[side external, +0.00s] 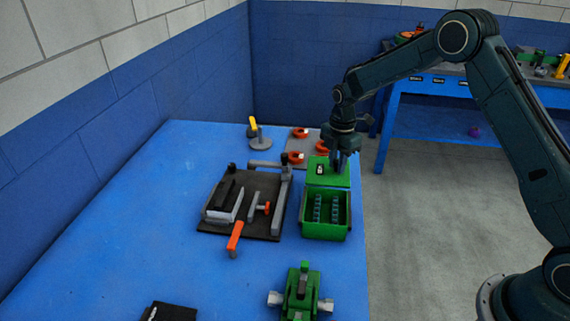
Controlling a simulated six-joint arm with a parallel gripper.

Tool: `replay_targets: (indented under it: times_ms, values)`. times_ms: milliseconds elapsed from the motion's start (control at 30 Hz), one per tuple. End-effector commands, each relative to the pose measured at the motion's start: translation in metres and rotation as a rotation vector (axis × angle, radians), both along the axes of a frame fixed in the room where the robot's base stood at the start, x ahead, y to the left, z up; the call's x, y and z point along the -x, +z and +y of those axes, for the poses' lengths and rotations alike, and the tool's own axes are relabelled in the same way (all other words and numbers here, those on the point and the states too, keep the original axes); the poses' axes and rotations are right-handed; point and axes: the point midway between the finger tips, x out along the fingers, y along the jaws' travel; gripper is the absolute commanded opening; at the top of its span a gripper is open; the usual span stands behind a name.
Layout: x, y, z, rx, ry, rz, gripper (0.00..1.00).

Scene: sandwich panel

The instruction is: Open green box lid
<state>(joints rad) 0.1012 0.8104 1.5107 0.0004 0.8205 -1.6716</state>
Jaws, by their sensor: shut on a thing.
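The green box (325,228) stands near the right edge of the blue table, with its inside visible from above. Several dark greenish pieces lie in rows inside it. The green lid (316,180) is at the box's far side, raised away from the opening, and bears a small black-and-white label. My gripper (339,165) points down at the lid's right part and is shut on the lid. The exact contact of the fingertips is too small to see clearly.
Left of the box is a dark fixture board (258,190) with grey bars and an orange-handled clamp (235,238). A green device (301,292) stands in front. Orange rings lie on a grey plate behind the box. The table's left side is clear.

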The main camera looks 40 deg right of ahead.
Motion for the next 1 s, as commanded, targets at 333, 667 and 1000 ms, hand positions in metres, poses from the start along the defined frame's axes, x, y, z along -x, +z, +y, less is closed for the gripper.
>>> replay_targets:
  times_ms: [333,667,1000]
  values:
    - [0.000,0.001,0.001,-0.001,0.002,-0.002,0.43]
    - [0.000,0.005,0.001,0.000,0.001,-0.001,0.43]
    - [-0.001,0.042,0.000,0.000,0.001,-0.004,0.43]
